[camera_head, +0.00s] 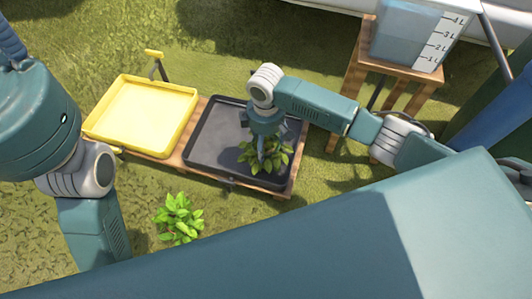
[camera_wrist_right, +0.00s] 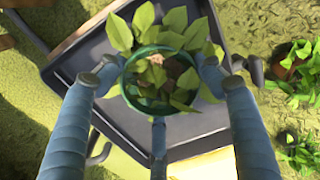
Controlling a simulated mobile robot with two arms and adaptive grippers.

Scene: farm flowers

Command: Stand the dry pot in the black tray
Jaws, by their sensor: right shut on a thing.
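The black tray (camera_head: 208,152) lies on a wooden bench, right of the yellow tray. My right gripper (camera_head: 266,146) points down over the right half of the black tray. It is shut on a pot with dull olive-green leaves (camera_head: 254,160). In the right wrist view, the pot's green rim (camera_wrist_right: 128,72) shows between my fingers, with leaves and some brown soil inside. The black tray (camera_wrist_right: 118,122) shows behind it. The pot looks about upright. I cannot tell whether its base touches the tray. My left arm shows at the left, but its gripper is out of sight.
The yellow tray (camera_head: 140,112) is empty. A bright green plant (camera_head: 179,217) stands on the grass in front of the bench. A clear measuring container (camera_head: 408,38) stands on a wooden stand (camera_head: 398,72) at the back right. The rest of the black tray is clear.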

